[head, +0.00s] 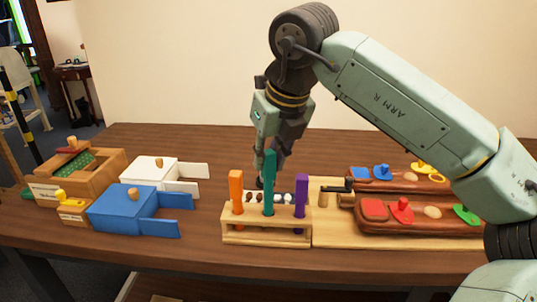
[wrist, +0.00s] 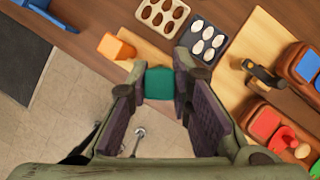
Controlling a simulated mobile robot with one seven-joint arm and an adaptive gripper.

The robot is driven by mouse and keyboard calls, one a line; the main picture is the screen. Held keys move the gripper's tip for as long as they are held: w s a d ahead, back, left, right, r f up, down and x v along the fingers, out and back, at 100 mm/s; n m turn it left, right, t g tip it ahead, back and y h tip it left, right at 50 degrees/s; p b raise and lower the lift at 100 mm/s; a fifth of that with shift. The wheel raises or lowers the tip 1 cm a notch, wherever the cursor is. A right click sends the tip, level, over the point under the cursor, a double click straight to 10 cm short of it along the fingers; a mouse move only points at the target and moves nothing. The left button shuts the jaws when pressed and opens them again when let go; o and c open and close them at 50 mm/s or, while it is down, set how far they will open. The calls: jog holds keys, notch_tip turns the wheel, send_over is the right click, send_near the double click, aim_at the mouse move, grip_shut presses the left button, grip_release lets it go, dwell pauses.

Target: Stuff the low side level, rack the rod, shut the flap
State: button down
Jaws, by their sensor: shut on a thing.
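My gripper (head: 266,175) is shut on the teal rod (head: 268,190) and holds it upright at the wooden rack (head: 240,240). The teal rod also shows between the fingers in the wrist view (wrist: 159,84). Its lower end meets the middle of the rack's top bar; I cannot tell whether it is seated in a hole. Its top stands higher than the orange rod (head: 236,190) on the left and the purple rod (head: 301,195) on the right. Two brown leather-like pieces (head: 365,218) with coloured tabs lie on a pale board (head: 330,238). I cannot tell which side is low.
A tray of brown ovals (wrist: 163,18) and a dark tray of white ovals (wrist: 205,42) lie behind the rack. A blue box (head: 118,212) and a white box (head: 150,175) have flaps standing open. A wooden box (head: 95,185) stands at far left.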

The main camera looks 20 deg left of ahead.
aim_at(269, 174)
jog(key=shift+f+b, duration=1.85)
jog(key=shift+f, duration=0.55)
jog(key=c, duration=1.4)
grip_release()
jog(key=shift+o, duration=0.2)
